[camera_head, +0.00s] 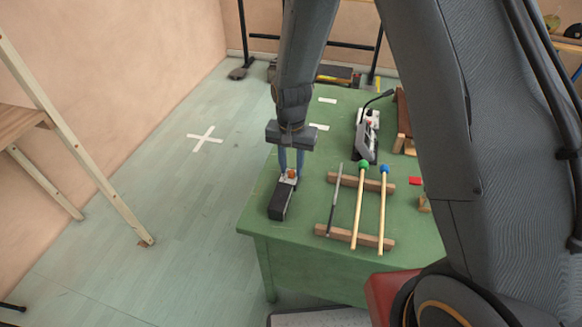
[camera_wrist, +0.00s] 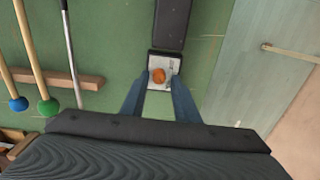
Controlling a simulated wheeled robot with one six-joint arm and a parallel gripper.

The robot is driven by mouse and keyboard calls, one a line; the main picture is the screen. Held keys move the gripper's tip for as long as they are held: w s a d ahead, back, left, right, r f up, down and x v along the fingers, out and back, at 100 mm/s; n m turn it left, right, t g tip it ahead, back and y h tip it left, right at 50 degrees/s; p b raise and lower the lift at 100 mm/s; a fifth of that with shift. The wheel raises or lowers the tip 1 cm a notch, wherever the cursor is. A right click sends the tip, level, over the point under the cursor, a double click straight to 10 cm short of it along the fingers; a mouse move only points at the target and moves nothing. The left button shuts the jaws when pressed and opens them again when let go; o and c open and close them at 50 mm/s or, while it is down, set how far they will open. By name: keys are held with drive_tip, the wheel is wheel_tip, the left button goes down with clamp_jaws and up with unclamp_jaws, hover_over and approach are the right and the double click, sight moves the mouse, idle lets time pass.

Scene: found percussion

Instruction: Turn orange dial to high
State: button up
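The orange dial (camera_wrist: 159,75) sits on a pale plate at one end of a black pedal-like box (camera_head: 279,200) on the green table. In the head view the dial (camera_head: 291,172) is small and partly hidden by my gripper. My gripper (camera_head: 290,172) points down over the dial end of the box. In the wrist view its two blue fingers (camera_wrist: 160,80) are apart, one on each side of the dial. Whether they touch the dial or the plate edges cannot be told. The dial's setting marks are too small to read.
Mallets with green (camera_head: 363,164) and blue (camera_head: 384,168) heads and a grey stick (camera_head: 335,200) lie across wooden bars to the right. A grey device with a cable (camera_head: 367,135) stands behind them. The green table's (camera_head: 257,213) left edge is close to the box.

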sight(292, 171)
drive_tip(key=shift+o, duration=0.5)
drive_tip(key=shift+s, duration=0.1)
drive_tip(key=shift+r+b, duration=0.9)
drive_tip(key=shift+r, duration=2.95)
drive_tip(key=shift+d, duration=0.1)
drive_tip(key=s+d+r+n+t, duration=0.1)
drive_tip(key=s+d+r+n, duration=0.3)
drive_tip(key=s+d, duration=1)
wheel_tip(292, 171, up, 3)
drive_tip(key=shift+s+r, duration=0.2)
drive_tip(key=shift+s, duration=0.4)
